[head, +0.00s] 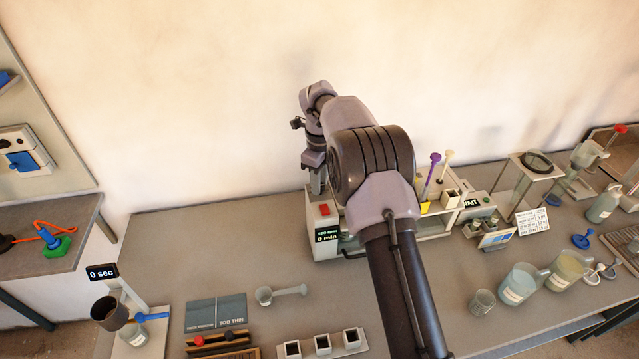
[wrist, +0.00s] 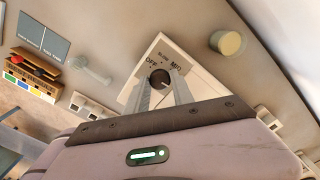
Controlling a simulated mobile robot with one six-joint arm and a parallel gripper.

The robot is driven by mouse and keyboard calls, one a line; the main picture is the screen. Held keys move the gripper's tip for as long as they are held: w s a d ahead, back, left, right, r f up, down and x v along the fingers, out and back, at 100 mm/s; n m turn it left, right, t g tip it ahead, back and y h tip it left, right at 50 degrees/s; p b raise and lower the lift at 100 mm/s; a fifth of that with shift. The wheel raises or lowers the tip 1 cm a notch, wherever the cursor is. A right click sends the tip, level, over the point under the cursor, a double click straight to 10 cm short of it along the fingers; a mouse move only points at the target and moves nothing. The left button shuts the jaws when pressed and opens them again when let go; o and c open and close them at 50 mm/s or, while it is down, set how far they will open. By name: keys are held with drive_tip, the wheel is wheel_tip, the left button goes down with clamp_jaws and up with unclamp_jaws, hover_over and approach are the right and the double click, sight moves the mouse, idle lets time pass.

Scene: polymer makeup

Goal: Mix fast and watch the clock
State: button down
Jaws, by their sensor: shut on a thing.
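My gripper (wrist: 166,80) is shut on a dark round knob (wrist: 159,78) on a pale panel (wrist: 145,62) in the wrist view. The panel is marked OFF, SLOW and MID around the knob; a pale line on the knob's face is too small to read surely. In the head view my gripper (head: 317,183) is low over the left end of a pale machine (head: 330,249) at the back of the bench. The machine has a red button (head: 324,209) and a black display (head: 327,236) reading 0 min, with a blurred rpm line. My arm hides its middle.
A 0 sec display (head: 102,272) stands by a dark cup (head: 107,311) at left. A WAIT display (head: 471,203) is right of my arm. Jugs (head: 520,283) (head: 567,269) stand at right. A TOO THIN board (head: 231,310) lies at front left. Bench space behind it is clear.

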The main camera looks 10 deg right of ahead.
drive_tip(key=shift+m, duration=0.6)
drive_tip(key=c, duration=1.1)
unclamp_jaws()
wheel_tip(320, 180, up, 18)
drive_tip(key=p, duration=0.6)
drive_tip(key=shift+f, duration=0.25)
